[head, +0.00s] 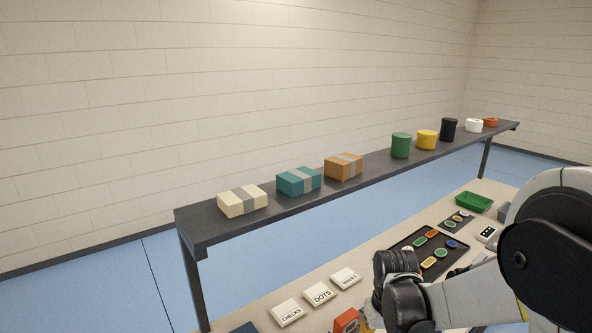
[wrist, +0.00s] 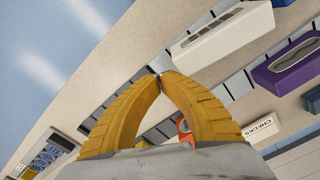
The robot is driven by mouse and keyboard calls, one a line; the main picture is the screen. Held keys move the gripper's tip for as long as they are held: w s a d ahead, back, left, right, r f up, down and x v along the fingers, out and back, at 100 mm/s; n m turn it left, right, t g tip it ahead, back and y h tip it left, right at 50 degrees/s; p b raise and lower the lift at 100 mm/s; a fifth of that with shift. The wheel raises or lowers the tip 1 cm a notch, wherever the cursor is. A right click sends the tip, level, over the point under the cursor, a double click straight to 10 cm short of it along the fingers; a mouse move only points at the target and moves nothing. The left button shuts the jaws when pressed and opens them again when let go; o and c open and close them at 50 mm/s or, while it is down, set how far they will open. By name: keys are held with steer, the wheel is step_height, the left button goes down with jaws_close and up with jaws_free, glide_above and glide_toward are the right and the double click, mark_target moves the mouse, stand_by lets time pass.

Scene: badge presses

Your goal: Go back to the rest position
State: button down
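My gripper (wrist: 162,75) shows in the wrist view as two yellow ribbed fingers that meet at their tips, with nothing seen between the tips. In the head view, my arm reaches in from the right over the workbench (head: 262,322), and my gripper is mostly hidden behind my own wrist at the bottom. An orange object (head: 347,321) shows just left of the wrist. An orange part also shows between and beyond the fingers in the wrist view (wrist: 183,126); whether it touches them I cannot tell.
A dark raised shelf (head: 222,228) holds several boxes and round containers. Label blocks, including CHECKS (head: 288,312) and DOTS (head: 319,294), stand on the bench. A black tray (head: 404,244) with coloured pieces and a green bin (head: 474,202) lie farther right. The wrist view shows white (wrist: 222,36) and purple (wrist: 286,68) slotted boxes.

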step_height(320, 180, up, 8)
steer(key=p, duration=0.5)
